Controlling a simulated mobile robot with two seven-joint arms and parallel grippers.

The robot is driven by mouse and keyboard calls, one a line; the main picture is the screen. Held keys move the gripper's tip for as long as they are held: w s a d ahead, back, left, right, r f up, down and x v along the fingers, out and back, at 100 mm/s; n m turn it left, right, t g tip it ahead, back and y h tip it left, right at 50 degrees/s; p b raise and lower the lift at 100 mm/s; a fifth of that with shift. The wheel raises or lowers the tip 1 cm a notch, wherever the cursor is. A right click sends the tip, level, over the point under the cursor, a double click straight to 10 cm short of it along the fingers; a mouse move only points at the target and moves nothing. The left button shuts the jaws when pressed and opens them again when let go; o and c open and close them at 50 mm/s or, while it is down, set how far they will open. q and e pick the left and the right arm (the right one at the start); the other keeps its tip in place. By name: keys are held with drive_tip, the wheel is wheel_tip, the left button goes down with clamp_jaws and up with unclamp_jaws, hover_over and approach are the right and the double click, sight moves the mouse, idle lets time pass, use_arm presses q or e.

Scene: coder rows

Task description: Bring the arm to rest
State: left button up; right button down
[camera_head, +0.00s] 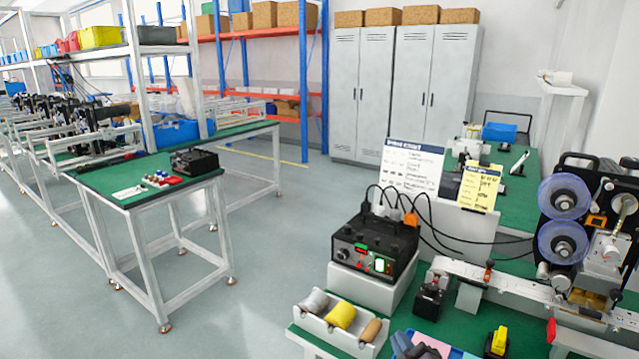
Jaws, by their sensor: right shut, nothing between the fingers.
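My left gripper is not in view.
A coder machine with blue reels (564,197) and a white rail (500,281) stand close at the right. A black control box (374,248), a white tray of rolls (327,322) and a yellow-topped block (498,341) are on the near green bench. Open floor (255,245) lies left.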

drive_tip(key=s+d+f+m+g+h, duration=0.1)
drive_tip(key=s+d+f+m+g, duration=0.2)
drive_tip(key=s+d+f+m, duration=0.2)
drive_tip(key=s+d+f+m+g+h, duration=0.2)
drive_tip(key=s+d+f+m, duration=0.4)
drive_tip(key=s+f, duration=0.6)
drive_tip(key=s+g, duration=0.1)
drive_tip(key=s, duration=0.6)
drive_tip(key=shift+s+d+f+g+h, duration=0.15)
drive_tip(key=shift+s+d+g+h, duration=0.1)
drive_tip(key=shift+s+g+h, duration=0.1)
